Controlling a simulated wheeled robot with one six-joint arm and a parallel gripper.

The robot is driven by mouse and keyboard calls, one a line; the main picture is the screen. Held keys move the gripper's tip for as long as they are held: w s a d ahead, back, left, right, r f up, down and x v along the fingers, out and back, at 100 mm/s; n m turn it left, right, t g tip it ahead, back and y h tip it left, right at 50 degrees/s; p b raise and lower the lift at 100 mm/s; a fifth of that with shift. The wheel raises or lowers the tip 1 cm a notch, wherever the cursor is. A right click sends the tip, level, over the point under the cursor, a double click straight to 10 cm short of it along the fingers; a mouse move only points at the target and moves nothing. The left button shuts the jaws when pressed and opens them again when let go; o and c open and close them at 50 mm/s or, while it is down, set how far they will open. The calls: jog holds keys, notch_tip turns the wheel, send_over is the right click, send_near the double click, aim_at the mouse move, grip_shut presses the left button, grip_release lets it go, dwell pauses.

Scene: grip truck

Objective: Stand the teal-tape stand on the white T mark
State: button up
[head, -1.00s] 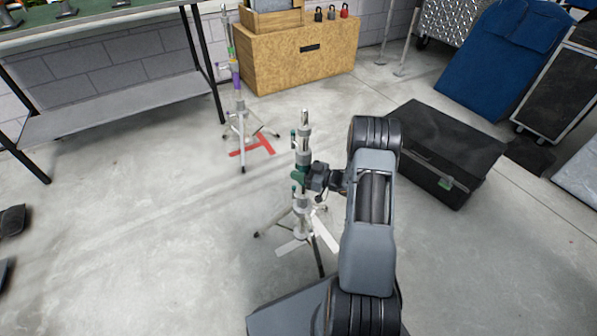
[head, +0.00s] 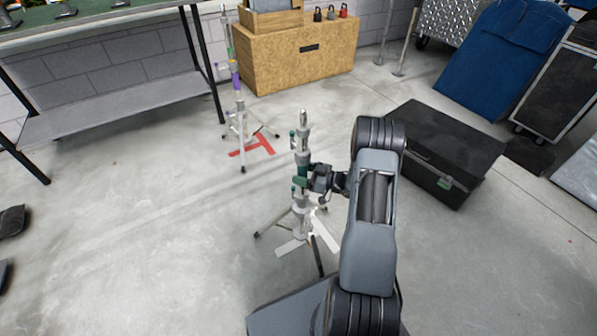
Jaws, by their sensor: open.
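The teal-tape stand (head: 301,168) is upright on its spread tripod legs in the middle of the floor. Its base is over the white T mark (head: 326,236), whose strips show between and beside the legs. The legs hide part of the mark, so exact centring cannot be told. My gripper (head: 314,183) is open, just right of the stand's column at the height of the teal band. Whether its fingertips still touch the column cannot be told.
Another stand (head: 236,78) with purple and green tape stands by a red T mark (head: 262,144) farther back. A black case (head: 446,150) lies right of my arm. A wooden box (head: 300,58) and a green-topped bench (head: 100,25) are behind.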

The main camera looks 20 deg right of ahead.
jog(key=p+v, duration=0.2)
jog(key=v, duration=1)
jog(key=shift+s+d+r+p, duration=0.15)
jog(key=shift+d+r+p, duration=0.05)
jog(key=shift+p, duration=0.1)
